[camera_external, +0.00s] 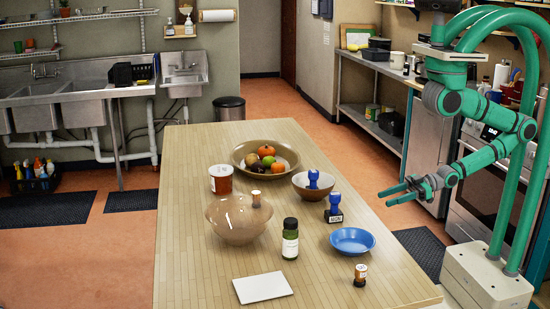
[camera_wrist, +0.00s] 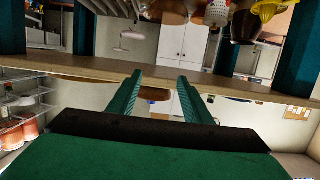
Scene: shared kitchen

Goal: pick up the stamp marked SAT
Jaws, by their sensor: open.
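Two blue-handled stamps show in the external view. One blue stamp (camera_external: 334,207) stands on the wooden table with a dark base and a small label; the other blue stamp (camera_external: 314,179) is in the brown bowl (camera_external: 301,193). A small brown-topped stamp or jar (camera_external: 360,275) stands near the front edge, and a similar one (camera_external: 256,199) shows at the tan bowl. I cannot read SAT on any of them. My gripper (camera_external: 388,197) is open and empty, off the table's right side, pointing left. Its fingers (camera_wrist: 160,78) also show apart in the wrist view.
The table's left side is clear.

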